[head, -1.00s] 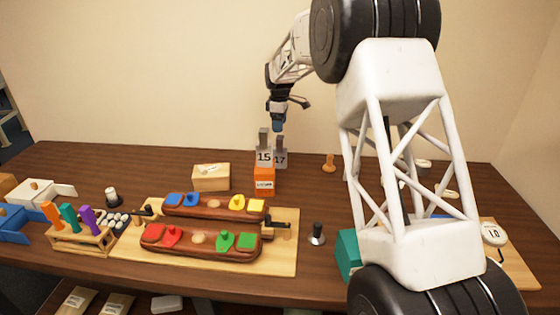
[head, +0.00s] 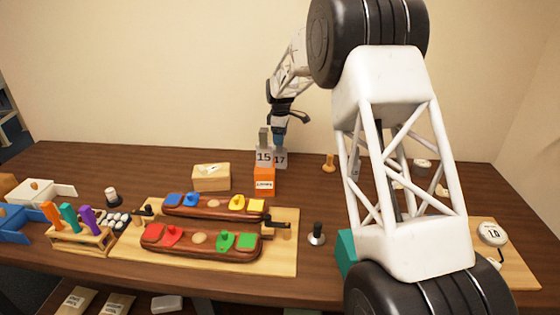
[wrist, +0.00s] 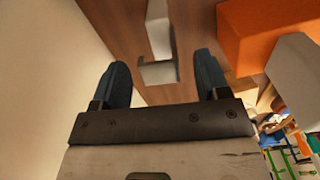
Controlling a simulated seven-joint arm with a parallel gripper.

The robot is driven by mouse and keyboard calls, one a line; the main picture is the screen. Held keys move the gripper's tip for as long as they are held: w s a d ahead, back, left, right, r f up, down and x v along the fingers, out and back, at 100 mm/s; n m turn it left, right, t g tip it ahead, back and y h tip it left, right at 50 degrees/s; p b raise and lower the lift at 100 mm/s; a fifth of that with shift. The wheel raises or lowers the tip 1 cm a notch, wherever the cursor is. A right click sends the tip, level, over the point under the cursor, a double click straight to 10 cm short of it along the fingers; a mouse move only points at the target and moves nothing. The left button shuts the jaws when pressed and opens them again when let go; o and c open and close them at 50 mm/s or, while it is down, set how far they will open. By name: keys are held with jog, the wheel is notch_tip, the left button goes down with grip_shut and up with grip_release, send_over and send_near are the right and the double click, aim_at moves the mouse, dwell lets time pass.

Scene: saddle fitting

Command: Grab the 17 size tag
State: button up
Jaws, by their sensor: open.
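The 17 size tag (head: 280,160) is a grey upright plate behind and right of the 15 size tag (head: 263,157). Its upper part is hidden by my gripper (head: 279,144), which points down right over it. In the wrist view, a grey tag (wrist: 160,40), by its place the 17, shows between the two blue fingers of my gripper (wrist: 161,64). The fingers are open, with gaps to either side of it. The 15 tag, a pale block at right in the wrist view (wrist: 296,75), lies outside the fingers.
An orange block (head: 264,181) is just below the 15 tag, close beside my gripper in the wrist view. A cardboard box (head: 211,178) stands to the left, an orange peg (head: 329,163) to the right. A wooden board (head: 285,255) with red-brown fittings lies in front.

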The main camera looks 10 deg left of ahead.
jog(key=shift+f, duration=0.55)
jog(key=c, duration=1.3)
